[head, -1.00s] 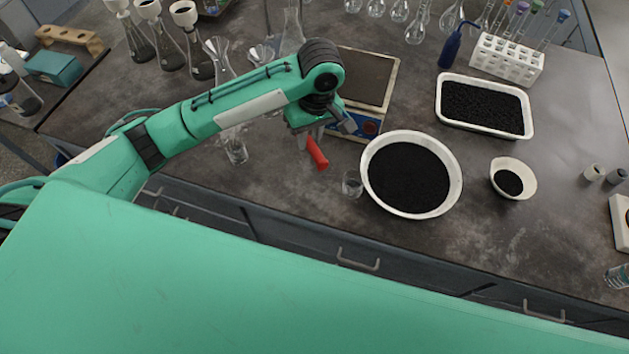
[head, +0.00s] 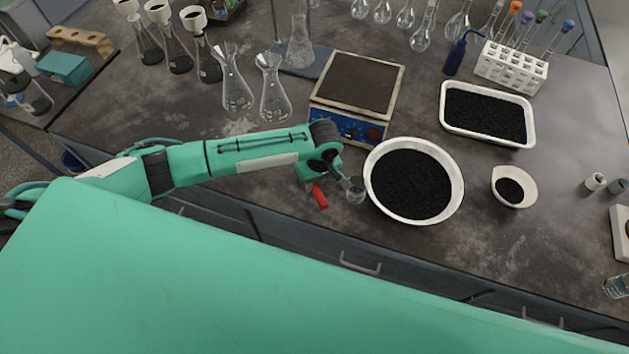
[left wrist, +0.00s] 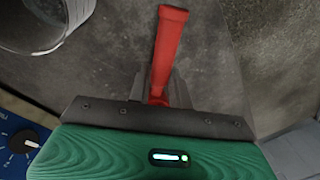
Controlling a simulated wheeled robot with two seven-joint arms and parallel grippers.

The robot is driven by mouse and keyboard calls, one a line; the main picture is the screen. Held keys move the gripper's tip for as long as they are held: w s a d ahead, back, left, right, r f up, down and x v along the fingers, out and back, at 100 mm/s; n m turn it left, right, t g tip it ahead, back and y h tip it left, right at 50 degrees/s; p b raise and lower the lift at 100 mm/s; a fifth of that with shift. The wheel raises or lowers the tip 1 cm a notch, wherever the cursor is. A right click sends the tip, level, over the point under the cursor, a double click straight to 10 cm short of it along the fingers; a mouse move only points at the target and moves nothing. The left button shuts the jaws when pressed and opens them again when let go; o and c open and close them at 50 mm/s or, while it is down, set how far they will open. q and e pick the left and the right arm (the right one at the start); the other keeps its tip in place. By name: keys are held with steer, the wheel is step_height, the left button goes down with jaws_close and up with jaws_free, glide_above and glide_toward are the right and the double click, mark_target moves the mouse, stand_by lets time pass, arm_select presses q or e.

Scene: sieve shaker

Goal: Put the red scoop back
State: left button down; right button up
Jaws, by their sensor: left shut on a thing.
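The red scoop (head: 319,196) shows its red handle beside my left gripper (head: 316,186) in the head view, near the front edge of the bench. In the left wrist view the red handle (left wrist: 167,45) stands between the fingers of my left gripper (left wrist: 160,90), which is shut on it. The scoop's other end is hidden by the gripper. My right gripper is not in view.
A balance (head: 352,130) is behind the gripper. A white tray of black grains (head: 486,137) and a small white bowl (head: 522,202) are farther right. Flasks (head: 238,95) stand at the back left.

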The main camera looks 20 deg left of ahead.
arm_select(q)
steer(key=shift+f, duration=0.2)
steer(key=c, duration=1.3)
jaws_free()
steer(key=r, duration=0.4)
steer(key=r+b, duration=0.1)
steer(key=r, duration=0.3)
steer(key=d+r+b, duration=0.1)
steer(key=r, duration=0.3)
steer(key=shift+w+d, duration=0.1)
steer(key=shift+w, duration=0.25)
